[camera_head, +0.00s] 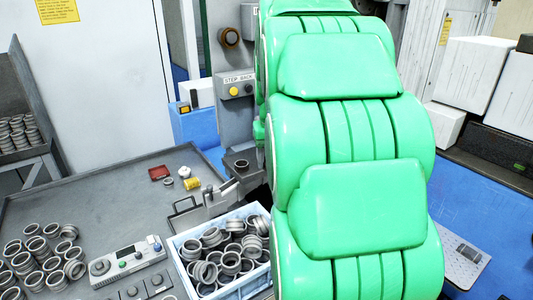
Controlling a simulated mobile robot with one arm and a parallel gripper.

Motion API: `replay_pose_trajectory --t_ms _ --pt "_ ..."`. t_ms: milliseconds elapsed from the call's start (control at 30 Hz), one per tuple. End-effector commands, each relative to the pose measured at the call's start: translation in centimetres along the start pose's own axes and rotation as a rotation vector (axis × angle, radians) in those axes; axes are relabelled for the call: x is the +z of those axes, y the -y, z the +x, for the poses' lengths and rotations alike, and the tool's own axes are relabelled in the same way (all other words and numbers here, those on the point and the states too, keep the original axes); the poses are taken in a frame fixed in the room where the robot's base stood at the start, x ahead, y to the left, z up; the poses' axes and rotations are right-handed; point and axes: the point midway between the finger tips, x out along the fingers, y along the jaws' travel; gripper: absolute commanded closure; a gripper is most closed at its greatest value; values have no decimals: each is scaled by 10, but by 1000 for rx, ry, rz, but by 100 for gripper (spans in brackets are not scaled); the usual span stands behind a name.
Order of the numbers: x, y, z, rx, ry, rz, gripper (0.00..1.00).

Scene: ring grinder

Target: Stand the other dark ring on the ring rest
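Several dark grey rings (39,249) lie loose on the left of the grey table. More rings (229,264) fill a pale blue crate (177,245) at the table's front middle. A single dark ring (241,163) sits farther back on a grey part beside the machine. I cannot tell whether that part is the ring rest, or which ring is the other dark one. My green arm covers the centre of the view. My gripper does not show, and whatever is behind the arm is hidden.
A control box (125,262) with buttons stands left of the crate. A red tray (159,172) and a yellow item (192,184) lie at the table's back. A rack of rings (20,135) stands far left. White boxes (473,72) are at right. The grey table's middle is clear.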

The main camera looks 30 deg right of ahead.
Motion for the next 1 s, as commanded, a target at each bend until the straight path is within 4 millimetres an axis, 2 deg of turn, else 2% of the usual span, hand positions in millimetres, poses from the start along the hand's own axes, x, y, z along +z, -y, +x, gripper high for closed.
replay_pose_trajectory --t_ms 167,533,1000 --pt "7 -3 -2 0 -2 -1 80" --pt "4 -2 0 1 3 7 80" --pt "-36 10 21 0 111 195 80"
